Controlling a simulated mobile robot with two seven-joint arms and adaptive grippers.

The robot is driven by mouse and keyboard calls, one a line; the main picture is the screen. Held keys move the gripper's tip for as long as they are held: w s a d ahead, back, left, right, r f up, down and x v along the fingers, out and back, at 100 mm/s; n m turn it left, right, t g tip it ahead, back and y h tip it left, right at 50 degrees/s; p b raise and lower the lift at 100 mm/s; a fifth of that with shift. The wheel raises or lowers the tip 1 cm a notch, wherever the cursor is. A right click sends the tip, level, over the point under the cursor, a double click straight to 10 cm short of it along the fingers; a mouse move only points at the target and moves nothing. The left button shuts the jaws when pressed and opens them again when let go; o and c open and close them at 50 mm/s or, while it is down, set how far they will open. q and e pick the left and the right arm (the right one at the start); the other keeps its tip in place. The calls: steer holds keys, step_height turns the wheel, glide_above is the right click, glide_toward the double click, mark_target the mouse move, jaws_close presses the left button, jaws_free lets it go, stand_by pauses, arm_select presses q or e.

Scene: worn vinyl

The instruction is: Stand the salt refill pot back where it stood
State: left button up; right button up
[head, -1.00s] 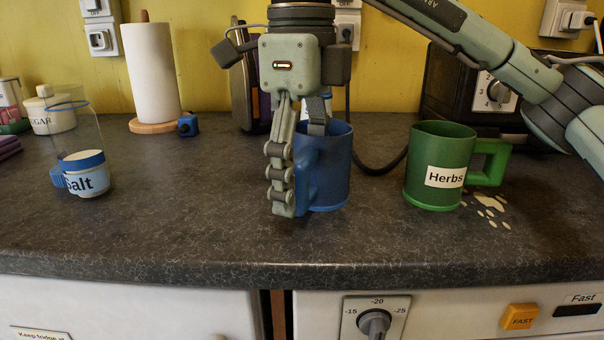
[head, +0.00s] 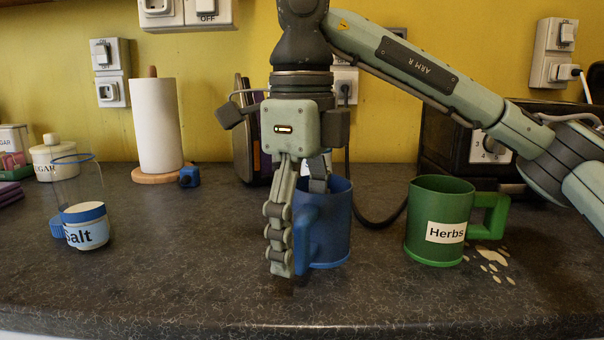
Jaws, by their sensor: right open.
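A blue pot (head: 330,225) with a handle on its left stands upright on the counter, and no label shows on it. My right gripper (head: 298,228) is open at the pot's left side. One finger hangs just left of the handle, and the other reaches down at the rim, its tip hidden by the pot. A clear container labelled "Salt" (head: 86,226), with a blue rim and white content, stands at the left. I cannot tell from labels which is the refill pot. My left gripper is out of view.
A green pot labelled "Herbs" (head: 436,222) stands right of the blue pot, with pale spots (head: 491,257) on the counter (head: 190,270) beside it. The front left counter is clear.

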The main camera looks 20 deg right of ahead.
mark_target(302, 211)
steer(key=shift+r, duration=0.1)
steer(key=shift+r+p, duration=1.25)
steer(key=shift+r, duration=0.1)
steer(key=shift+r+p, duration=1.15)
steer(key=shift+r, duration=0.1)
steer(key=shift+r+p, duration=0.45)
steer(key=shift+r, duration=0.4)
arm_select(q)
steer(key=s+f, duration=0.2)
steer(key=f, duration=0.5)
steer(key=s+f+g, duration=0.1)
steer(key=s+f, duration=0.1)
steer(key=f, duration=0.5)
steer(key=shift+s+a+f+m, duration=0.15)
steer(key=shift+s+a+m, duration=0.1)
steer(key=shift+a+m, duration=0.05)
arm_select(e)
steer(key=shift+r, duration=0.45)
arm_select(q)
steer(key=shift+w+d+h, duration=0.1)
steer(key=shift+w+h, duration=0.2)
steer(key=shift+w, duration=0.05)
